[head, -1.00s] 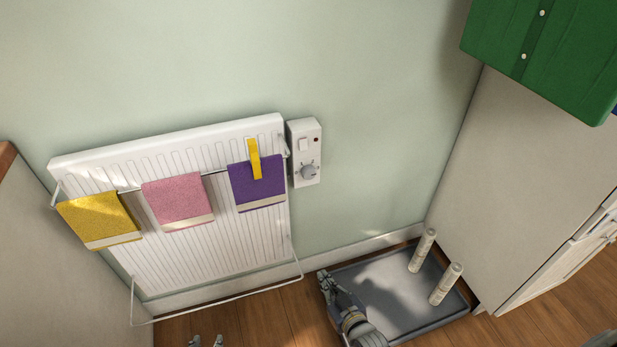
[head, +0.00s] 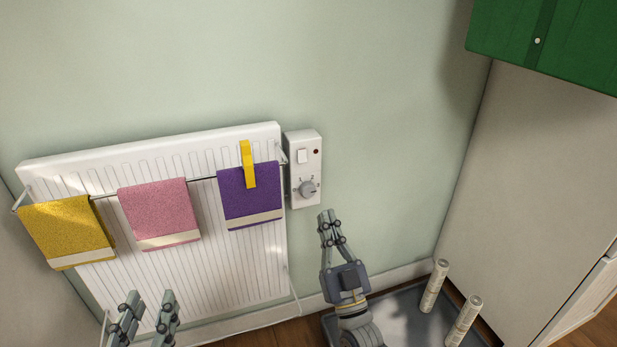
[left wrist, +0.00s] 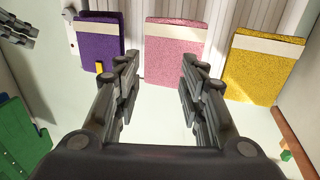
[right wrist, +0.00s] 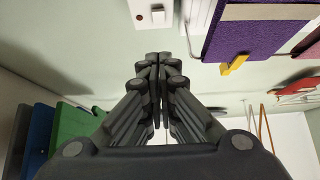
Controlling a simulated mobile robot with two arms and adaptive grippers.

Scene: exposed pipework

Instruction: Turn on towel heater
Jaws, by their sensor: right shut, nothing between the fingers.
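The towel heater (head: 160,270) is a white ribbed panel on the wall at the left of the head view. Its white control box (head: 304,170) is at its right side, with a rocker switch (head: 302,156), a small dark red light (head: 316,151) and a grey dial (head: 307,188). The switch also shows in the right wrist view (right wrist: 158,16). My right gripper (head: 327,214) is shut and empty, just below and right of the box, apart from it. My left gripper (head: 150,297) is open and empty in front of the heater's lower part.
A yellow towel (head: 67,230), a pink towel (head: 160,213) and a purple towel (head: 250,197) with a yellow clip (head: 248,165) hang on the rail. A grey tray (head: 400,310) with two upright rolls (head: 434,285) lies on the floor. A green cabinet (head: 560,40) is upper right.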

